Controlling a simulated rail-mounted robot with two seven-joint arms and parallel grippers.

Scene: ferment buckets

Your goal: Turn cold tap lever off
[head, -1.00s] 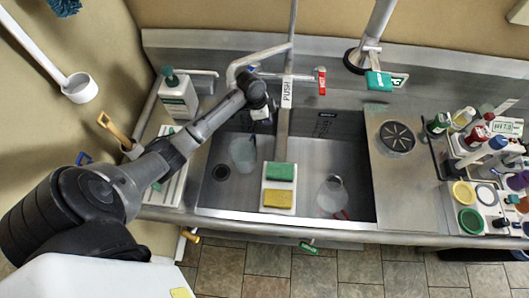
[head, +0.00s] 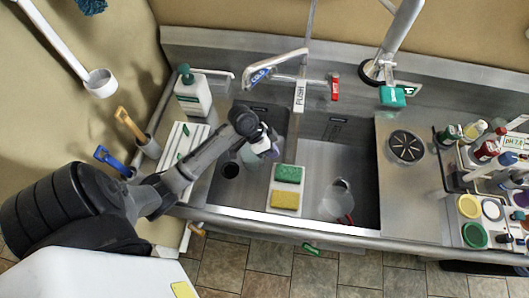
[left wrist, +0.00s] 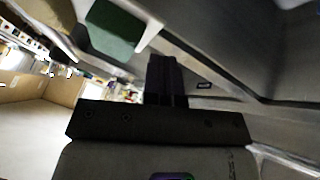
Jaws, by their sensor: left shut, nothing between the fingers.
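The blue cold tap lever (head: 259,76) with its COLD label is at the left side of the tap, below the bent metal spout (head: 282,59). It lies slanted in the picture. My left gripper (head: 274,151) is over the left sink basin, well in front of the lever and apart from it. Its dark fingers (left wrist: 166,76) are shut and empty in the left wrist view. The red lever (head: 335,87) at the tap's right side points straight down in the picture. My right gripper is in no view.
A caddy (head: 272,203) with green and yellow sponges sits on the divider near my gripper. A beaker (head: 336,199) stands in the right basin. A soap bottle (head: 194,95) stands left of the tap. Many bottles (head: 487,150) crowd the right counter.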

